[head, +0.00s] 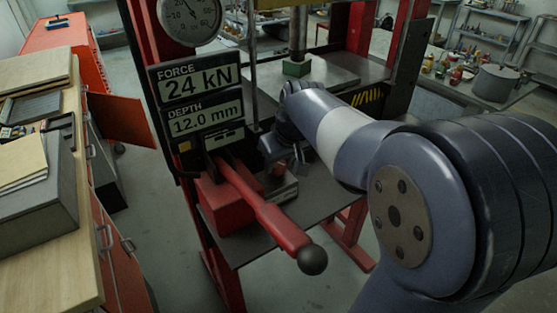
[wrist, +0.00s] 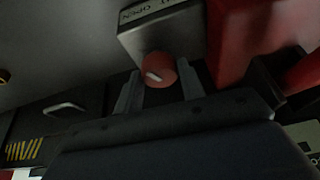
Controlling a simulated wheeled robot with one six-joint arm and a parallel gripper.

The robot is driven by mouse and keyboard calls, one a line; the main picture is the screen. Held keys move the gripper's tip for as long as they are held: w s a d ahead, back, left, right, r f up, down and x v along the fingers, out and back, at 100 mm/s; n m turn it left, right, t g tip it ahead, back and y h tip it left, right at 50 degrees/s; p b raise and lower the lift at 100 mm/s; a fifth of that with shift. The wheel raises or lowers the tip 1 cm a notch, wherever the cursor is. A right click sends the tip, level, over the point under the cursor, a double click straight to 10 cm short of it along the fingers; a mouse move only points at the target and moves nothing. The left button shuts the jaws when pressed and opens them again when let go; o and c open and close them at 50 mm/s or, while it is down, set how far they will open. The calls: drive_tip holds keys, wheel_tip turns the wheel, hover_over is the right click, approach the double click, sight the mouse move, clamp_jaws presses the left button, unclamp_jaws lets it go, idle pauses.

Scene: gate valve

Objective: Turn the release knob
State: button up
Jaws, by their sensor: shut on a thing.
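The release knob (wrist: 158,70) is a round red knob with a short white mark on its face, seen in the wrist view. It sits on the front of a grey block (wrist: 170,35) whose top label appears to read "OPEN", seen upside down. My gripper (wrist: 159,76) has one finger on each side of the knob and is shut on it. The white mark lies slightly tilted from level in that view.
A red pump lever (head: 262,205) with a black ball end (head: 312,260) sticks out left of my gripper. The press display (head: 197,85) reads 24 kN and 12.0 mm, below a round gauge (head: 190,18). A wooden bench (head: 70,225) stands at the left.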

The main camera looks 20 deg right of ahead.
drive_tip(key=n+y, duration=0.1)
drive_tip(key=n, duration=0.2)
drive_tip(key=n+g+y, duration=0.1)
drive_tip(key=n, duration=0.2)
drive_tip(key=shift+w+d+b, duration=0.15)
drive_tip(key=shift+d+b, duration=0.05)
drive_tip(key=shift+b, duration=0.15)
drive_tip(key=n+g, duration=0.1)
drive_tip(key=n, duration=0.2)
drive_tip(key=n+g+y, duration=0.1)
drive_tip(key=n, duration=0.2)
drive_tip(key=shift+w+d+n+g, duration=0.1)
drive_tip(key=shift+w+n+g, duration=0.05)
drive_tip(key=shift+n+g, duration=0.2)
drive_tip(key=shift+n, duration=0.25)
drive_tip(key=o, duration=1)
drive_tip(key=v, duration=1.1)
drive_tip(key=shift+d, duration=0.1)
drive_tip(key=shift+f, duration=0.2)
